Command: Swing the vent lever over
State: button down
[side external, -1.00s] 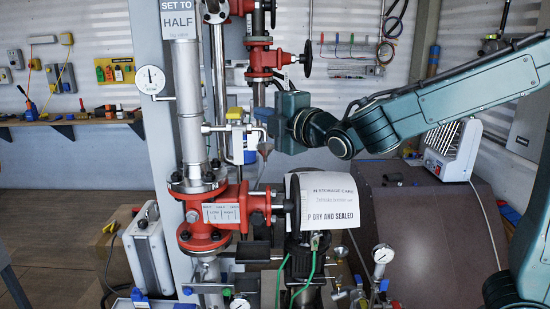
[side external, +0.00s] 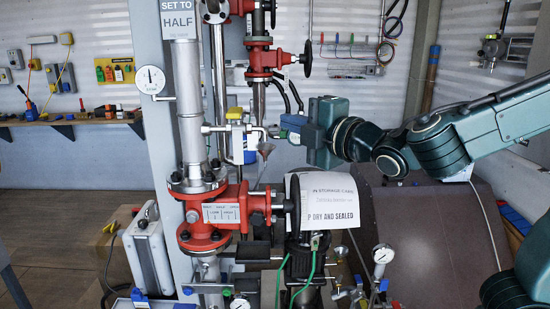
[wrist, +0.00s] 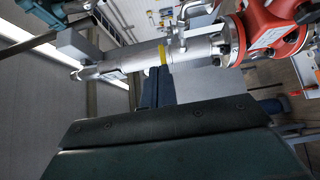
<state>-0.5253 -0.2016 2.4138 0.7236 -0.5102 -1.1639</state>
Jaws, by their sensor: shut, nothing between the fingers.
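The vent lever is a small yellow handle (side external: 234,113) on a thin side branch (side external: 228,128) of the grey vertical pipe. In the wrist view a yellow piece (wrist: 163,52), which looks like the lever, shows just beyond my fingertips. My gripper (side external: 276,132) points left from the right side of the branch, with a gap to the yellow handle in the side view. In the wrist view its fingers (wrist: 157,76) are together and empty. Whether they touch anything there cannot be told. A small funnel (side external: 265,148) hangs just below the fingertips.
Another red valve (side external: 262,60) stands above and behind my gripper. A gauge (side external: 151,80) is at left.

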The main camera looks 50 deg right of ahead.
jog(key=shift+s+a, duration=0.15)
jog(key=shift+s, duration=1.3)
jog(key=shift+s+a, duration=0.1)
jog(key=shift+s, duration=1.3)
jog(key=c, duration=2)
grip_release()
jog(key=o, duration=0.4)
jog(key=shift+w, duration=0.1)
jog(key=shift+o, duration=0.6)
jog(key=shift+w+a, duration=0.1)
jog(key=shift+w, duration=0.1)
jog(key=n+y, duration=0.1)
jog(key=y, duration=0.1)
send_near(229, 112)
jog(key=shift+s+d+f, duration=0.3)
jog(key=shift+s+d, duration=0.4)
jog(key=shift+s, duration=0.1)
jog(key=shift+w, duration=6.85)
grip_shut()
